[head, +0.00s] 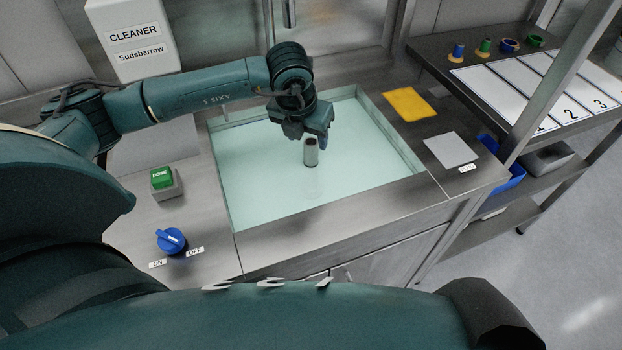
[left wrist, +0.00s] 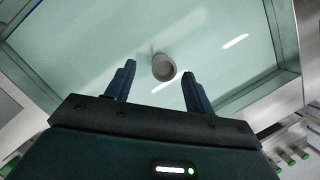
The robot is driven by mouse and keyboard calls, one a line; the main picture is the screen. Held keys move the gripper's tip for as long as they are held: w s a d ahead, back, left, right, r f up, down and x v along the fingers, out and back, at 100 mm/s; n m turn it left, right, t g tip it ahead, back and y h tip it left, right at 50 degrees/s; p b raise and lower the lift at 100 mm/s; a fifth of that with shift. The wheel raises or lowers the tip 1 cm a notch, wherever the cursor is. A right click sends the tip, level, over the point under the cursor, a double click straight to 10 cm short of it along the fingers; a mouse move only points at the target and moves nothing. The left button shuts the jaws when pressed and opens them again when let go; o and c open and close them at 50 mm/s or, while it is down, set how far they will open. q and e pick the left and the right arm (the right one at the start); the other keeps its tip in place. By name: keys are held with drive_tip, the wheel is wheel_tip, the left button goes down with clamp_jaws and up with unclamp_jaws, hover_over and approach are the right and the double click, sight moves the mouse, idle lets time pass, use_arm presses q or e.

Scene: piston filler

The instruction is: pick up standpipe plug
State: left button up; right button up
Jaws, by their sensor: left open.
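The standpipe plug (head: 311,152) is a short grey metal cylinder with a dark open top. It stands upright in the water-filled basin (head: 240,190). My left gripper (head: 306,138) is open above the plug, and its fingers point down towards the plug's top. In the left wrist view the plug (left wrist: 164,67) shows between and a little beyond the two open fingertips (left wrist: 160,70), touching neither as far as I can see. My right gripper is not in view.
A green button (head: 162,178) and a blue ON/OFF knob (head: 171,240) sit on the counter left of the basin. A yellow cloth (head: 409,104) and a grey pad (head: 450,149) lie right of it. A shelf (head: 440,62) with small coloured parts stands farther right.

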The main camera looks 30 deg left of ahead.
sight(311, 142)
use_arm(q)
drive_tip(key=shift+d+p+x, duration=0.1)
drive_tip(key=shift+p+x, duration=0.1)
drive_tip(key=shift+x, duration=1.15)
drive_tip(key=shift+d+p+x, duration=0.15)
drive_tip(key=shift+p+x, duration=0.05)
drive_tip(key=shift+x, duration=1.1)
clamp_jaws()
drive_tip(key=shift+w+r, duration=0.1)
drive_tip(key=shift+r, duration=0.05)
